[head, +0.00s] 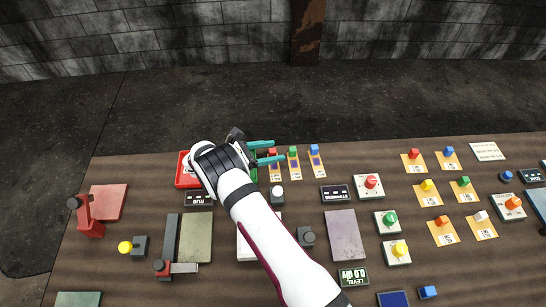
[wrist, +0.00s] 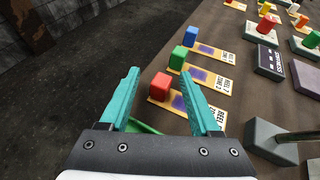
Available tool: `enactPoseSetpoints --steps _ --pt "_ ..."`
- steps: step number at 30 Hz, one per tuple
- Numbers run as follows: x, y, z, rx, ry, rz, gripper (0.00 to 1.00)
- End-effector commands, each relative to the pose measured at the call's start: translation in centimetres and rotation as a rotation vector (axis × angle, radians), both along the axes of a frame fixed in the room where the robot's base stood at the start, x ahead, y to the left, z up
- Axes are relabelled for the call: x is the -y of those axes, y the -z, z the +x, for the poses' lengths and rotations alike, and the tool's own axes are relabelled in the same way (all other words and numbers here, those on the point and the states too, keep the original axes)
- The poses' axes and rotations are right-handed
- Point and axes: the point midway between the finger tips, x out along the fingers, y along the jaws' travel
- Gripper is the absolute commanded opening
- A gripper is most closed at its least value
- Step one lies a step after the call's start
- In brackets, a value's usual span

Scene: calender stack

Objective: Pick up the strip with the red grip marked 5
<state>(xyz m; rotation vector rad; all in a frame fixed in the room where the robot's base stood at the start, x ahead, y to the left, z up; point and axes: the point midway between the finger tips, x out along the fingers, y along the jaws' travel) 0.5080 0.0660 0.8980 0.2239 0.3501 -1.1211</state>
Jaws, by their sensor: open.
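A yellow strip (head: 276,177) with a red grip and a purple patch lies on the table. In the wrist view its red grip (wrist: 161,86) shows between my fingertips, with its label end partly behind the right finger. I cannot read its number for sure. My gripper (wrist: 160,75) is open and empty, its two teal fingers pointing toward the strip. In the head view my gripper (head: 277,151) is over the strip's far end, at the table's back edge. Another card with a red grip (head: 414,154) lies farther right.
Beside it lie similar strips with a green grip (wrist: 178,58) and a blue grip (wrist: 189,37). A red tray (head: 181,181) is left of my gripper. A grey block with a handle (wrist: 271,143) stands to the right. Beyond the table's back edge is open floor.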

Motion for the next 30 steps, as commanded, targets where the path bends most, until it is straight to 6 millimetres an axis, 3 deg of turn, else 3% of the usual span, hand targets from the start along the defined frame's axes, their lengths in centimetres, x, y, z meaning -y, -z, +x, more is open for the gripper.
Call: enactPoseSetpoints --steps 2,12,30 --pt "-0.02 -0.02 -0.01 0.0 0.0 0.0 0.62" --pt "-0.05 -0.03 -0.02 0.0 0.0 0.0 0.0" --pt "-0.06 -0.66 -0.01 0.0 0.0 0.0 0.0"
